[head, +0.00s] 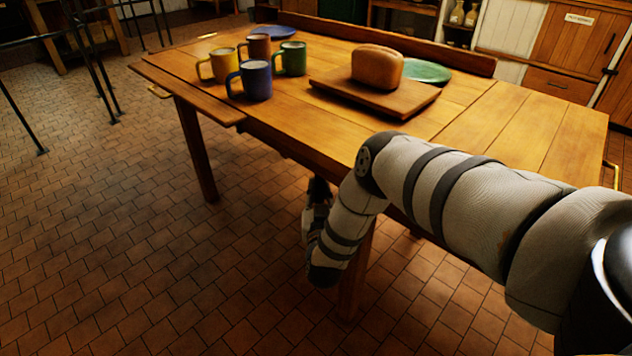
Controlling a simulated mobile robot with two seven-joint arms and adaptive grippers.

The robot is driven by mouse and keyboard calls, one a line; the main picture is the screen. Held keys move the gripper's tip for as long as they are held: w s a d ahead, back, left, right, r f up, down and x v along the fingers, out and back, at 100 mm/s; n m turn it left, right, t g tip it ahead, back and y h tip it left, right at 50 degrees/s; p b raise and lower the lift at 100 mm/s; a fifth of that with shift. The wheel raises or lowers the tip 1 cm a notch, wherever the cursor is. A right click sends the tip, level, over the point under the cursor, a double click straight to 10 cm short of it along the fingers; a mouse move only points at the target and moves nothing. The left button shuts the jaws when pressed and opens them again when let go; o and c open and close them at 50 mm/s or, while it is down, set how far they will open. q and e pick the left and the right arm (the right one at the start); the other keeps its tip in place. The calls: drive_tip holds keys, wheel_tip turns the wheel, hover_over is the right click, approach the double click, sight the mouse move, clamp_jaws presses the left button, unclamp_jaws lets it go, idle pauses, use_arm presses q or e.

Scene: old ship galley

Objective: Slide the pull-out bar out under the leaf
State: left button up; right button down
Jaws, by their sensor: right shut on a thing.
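The wooden table (290,110) has a leaf (545,125) at its right end, level with the top, and another leaf (185,88) at its left end. My right arm reaches across in front of the table and bends down at its near side. My right gripper (319,188) is small and dark, below the near edge of the tabletop, shut on what seems to be the pull-out bar. The bar itself cannot be made out; the shade under the table and my arm hide it. My left gripper is not in view.
Yellow (222,66), brown (259,46), green (292,58) and blue (256,82) mugs stand on the table. A loaf (377,68) lies on a board (378,98) beside a green plate (427,71). Table legs (197,150) flank the gripper.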

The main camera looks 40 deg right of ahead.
drive_tip(key=shift+s+f, duration=0.2)
drive_tip(key=c, duration=1.5)
unclamp_jaws()
drive_tip(key=shift+s, duration=0.1)
drive_tip(key=shift+o, duration=0.2)
drive_tip(key=shift+r, duration=0.15)
drive_tip(key=v, duration=1.2)
